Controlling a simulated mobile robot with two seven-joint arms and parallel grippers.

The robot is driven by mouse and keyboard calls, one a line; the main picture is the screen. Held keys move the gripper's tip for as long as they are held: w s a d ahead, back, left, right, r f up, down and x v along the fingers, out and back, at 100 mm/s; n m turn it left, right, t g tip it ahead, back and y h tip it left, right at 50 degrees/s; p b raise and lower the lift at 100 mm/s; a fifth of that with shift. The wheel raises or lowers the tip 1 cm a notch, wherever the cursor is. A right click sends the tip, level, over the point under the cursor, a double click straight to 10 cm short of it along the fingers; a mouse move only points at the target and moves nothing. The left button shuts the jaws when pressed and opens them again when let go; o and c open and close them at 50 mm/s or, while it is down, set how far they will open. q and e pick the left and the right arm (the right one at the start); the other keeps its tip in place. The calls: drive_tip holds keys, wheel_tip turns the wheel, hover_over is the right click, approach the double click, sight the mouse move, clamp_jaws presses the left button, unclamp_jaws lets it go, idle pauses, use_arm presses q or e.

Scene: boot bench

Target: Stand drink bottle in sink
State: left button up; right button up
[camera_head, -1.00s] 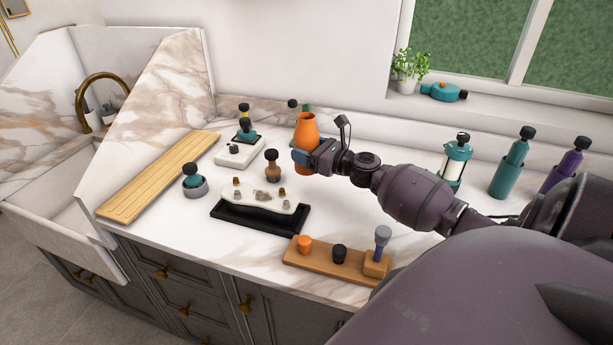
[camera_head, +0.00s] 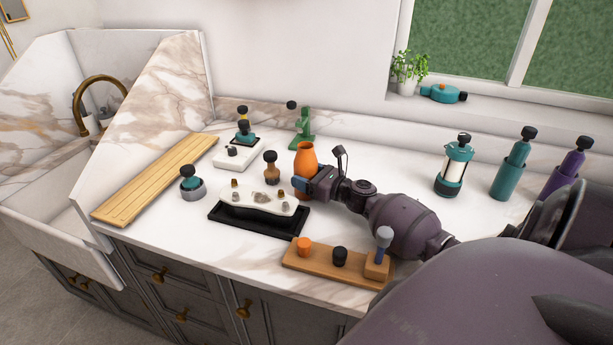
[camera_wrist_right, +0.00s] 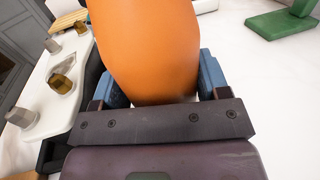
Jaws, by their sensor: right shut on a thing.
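The orange drink bottle (camera_head: 306,160) is upright near the middle of the counter in the head view. My right gripper (camera_head: 303,184) is shut on its lower part; in the right wrist view the blue fingers sit on both sides of the bottle (camera_wrist_right: 150,45). I cannot tell whether its base touches the counter. The white sink (camera_head: 40,215) is at the far left, with a brass faucet (camera_head: 98,80) at its back. My left gripper is not in view.
A wooden board (camera_head: 155,180) lies between the bottle and the sink. A wooden rack (camera_head: 325,265) is in front. Teal (camera_head: 510,170) and purple (camera_head: 566,168) bottles stand right.

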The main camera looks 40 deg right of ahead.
drive_tip(key=shift+f, duration=0.1)
drive_tip(key=o, duration=0.9)
drive_tip(key=shift+o, duration=0.2)
